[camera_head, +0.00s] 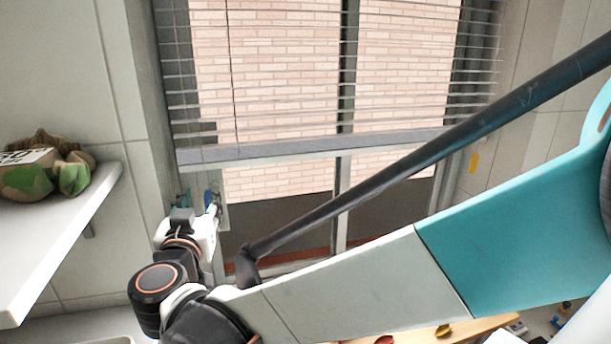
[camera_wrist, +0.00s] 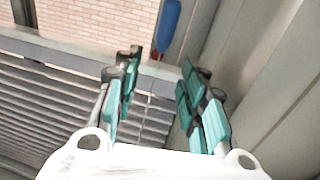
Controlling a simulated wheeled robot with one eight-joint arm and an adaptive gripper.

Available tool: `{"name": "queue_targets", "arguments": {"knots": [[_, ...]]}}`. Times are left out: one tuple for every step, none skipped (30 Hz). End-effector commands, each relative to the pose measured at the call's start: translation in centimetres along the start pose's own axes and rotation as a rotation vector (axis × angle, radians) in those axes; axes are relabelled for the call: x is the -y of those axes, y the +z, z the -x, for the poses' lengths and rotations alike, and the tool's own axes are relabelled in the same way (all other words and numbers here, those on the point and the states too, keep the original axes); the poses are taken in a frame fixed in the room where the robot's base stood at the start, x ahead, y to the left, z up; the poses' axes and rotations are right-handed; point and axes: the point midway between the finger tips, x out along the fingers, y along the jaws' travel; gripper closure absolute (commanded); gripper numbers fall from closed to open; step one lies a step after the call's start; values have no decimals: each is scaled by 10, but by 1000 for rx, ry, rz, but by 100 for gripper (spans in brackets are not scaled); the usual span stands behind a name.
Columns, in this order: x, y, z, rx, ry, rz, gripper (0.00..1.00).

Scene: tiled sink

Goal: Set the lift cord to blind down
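The window blind (camera_head: 310,150) hangs partly lowered, its bottom rail level across the upper window; its slats (camera_wrist: 50,110) also show in the wrist view. A blue cord handle (camera_wrist: 170,28) with a bit of red near it shows just beyond my fingertips in the wrist view. A small blue piece (camera_head: 208,197) by the left window frame in the head view looks like the same handle. My gripper (camera_wrist: 162,68) is open, with teal pads apart and nothing visibly held between them. In the head view my gripper (camera_head: 207,208) is small and partly hidden by my wrist.
A white shelf (camera_head: 75,215) with a camouflage bag (camera_head: 45,165) juts from the left wall. A wooden board (camera_head: 470,330) with small items lies at the bottom right. The window frame is close to my gripper.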

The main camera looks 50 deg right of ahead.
Motion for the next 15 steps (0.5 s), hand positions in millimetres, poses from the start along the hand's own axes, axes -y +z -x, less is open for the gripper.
{"name": "queue_targets", "arguments": {"knots": [[0,0,11,0,-4,0,62],[0,0,15,0,-4,0,62],[0,0,22,0,-4,0,62],[0,0,25,0,-3,0,62],[0,0,28,1,-4,0,62],[0,0,33,1,-3,0,62],[0,0,35,1,-3,0,62],[0,0,38,1,-3,0,62],[0,0,40,1,-2,0,62],[0,0,42,1,-1,0,62],[0,0,43,1,-1,0,62],[0,0,44,1,-1,0,62],[0,0,45,1,-1,0,62],[0,0,46,1,-1,0,62],[0,0,46,1,0,0,62]]}}
